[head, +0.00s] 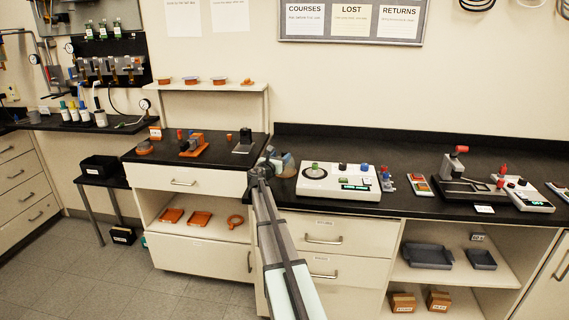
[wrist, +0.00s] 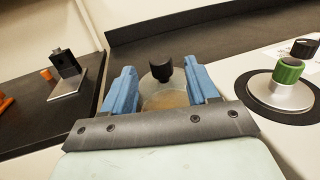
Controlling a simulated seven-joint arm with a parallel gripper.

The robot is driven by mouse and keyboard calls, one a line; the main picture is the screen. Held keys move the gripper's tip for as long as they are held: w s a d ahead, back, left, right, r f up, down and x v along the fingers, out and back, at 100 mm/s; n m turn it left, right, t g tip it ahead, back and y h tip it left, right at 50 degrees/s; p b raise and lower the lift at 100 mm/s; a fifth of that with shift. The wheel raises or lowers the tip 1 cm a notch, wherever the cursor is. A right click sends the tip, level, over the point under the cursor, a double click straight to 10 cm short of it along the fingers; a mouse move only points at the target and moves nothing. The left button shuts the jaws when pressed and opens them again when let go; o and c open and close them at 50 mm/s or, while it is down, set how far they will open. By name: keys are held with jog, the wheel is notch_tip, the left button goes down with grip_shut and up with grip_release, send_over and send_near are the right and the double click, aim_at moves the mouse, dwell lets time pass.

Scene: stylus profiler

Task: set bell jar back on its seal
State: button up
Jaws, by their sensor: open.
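The bell jar (wrist: 163,99) is a clear, tan-tinted dome with a black knob (wrist: 160,67) on top. It stands on the dark bench, just beyond my gripper. In the wrist view my gripper (wrist: 160,72) is open, its blue fingers to either side of the knob, apart from it as far as I can tell. In the head view my gripper (head: 266,163) partly hides the jar (head: 287,164). To the right, a white instrument (head: 338,182) carries a silver disc with a green knob (wrist: 288,71), ringed by a black band (wrist: 252,100) that may be the seal.
A small dark stand (head: 244,144) and an orange fixture (head: 193,147) are on the left bench. A red-knobbed device (head: 455,175) stands farther right. A raised black backsplash (head: 400,144) runs behind the bench.

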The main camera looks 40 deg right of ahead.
aim_at(283, 154)
jog(key=shift+x, duration=2.65)
jog(key=shift+f, duration=0.15)
grip_shut()
